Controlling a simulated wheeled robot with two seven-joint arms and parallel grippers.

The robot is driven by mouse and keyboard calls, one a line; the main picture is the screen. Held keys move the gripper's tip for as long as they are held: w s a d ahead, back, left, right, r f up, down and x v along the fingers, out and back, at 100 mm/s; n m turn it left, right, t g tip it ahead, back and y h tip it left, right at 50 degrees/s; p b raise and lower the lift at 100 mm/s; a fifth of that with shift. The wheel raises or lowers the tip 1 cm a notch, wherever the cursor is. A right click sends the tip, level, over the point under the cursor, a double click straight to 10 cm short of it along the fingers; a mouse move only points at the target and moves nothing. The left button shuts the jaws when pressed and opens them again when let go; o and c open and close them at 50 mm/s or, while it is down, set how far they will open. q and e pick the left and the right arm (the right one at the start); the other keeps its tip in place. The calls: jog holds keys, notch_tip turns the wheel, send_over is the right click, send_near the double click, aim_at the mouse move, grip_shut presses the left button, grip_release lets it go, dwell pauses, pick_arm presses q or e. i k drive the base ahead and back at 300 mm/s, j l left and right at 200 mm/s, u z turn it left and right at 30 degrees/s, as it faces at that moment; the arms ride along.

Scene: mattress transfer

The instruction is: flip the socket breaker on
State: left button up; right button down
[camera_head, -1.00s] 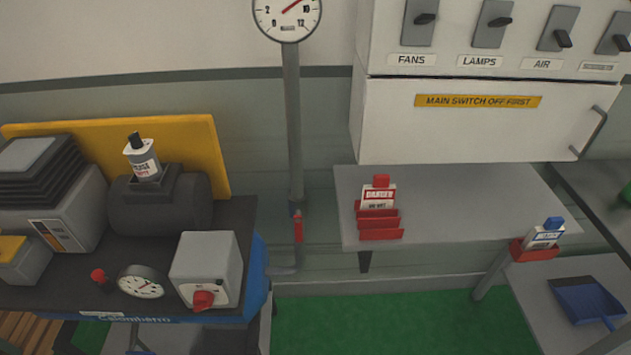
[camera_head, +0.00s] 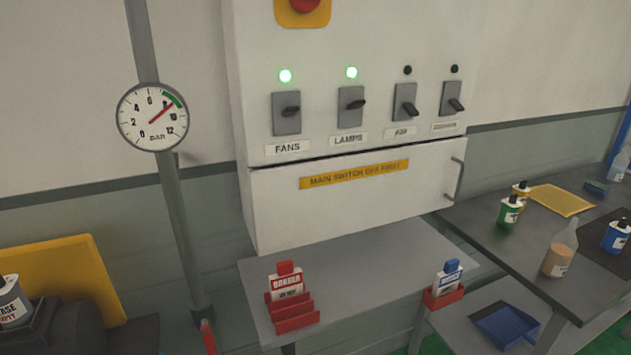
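A white breaker panel (camera_head: 352,25) hangs on the wall, with several grey switches in a row. The fans switch (camera_head: 287,112) and lamps switch (camera_head: 350,106) each have a lit green lamp above. The air switch (camera_head: 405,103) and the rightmost switch (camera_head: 452,98) have dark lamps. The rightmost label (camera_head: 445,126) is too blurred to read; no label legibly says sockets. The black levers of the air and rightmost switches appear tilted lower than the other two. Neither of my grippers is in view.
A red knob on yellow (camera_head: 303,8) is above the switches. A lower cover (camera_head: 350,205) reads "MAIN SWITCH OFF FIRST". A grey shelf (camera_head: 350,262) with red card holders juts out below. A pressure gauge (camera_head: 152,117) on a pipe stands left; a dark bench (camera_head: 490,225) with bottles is right.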

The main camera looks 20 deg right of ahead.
aim_at(456, 105)
jog(key=z, duration=1.4)
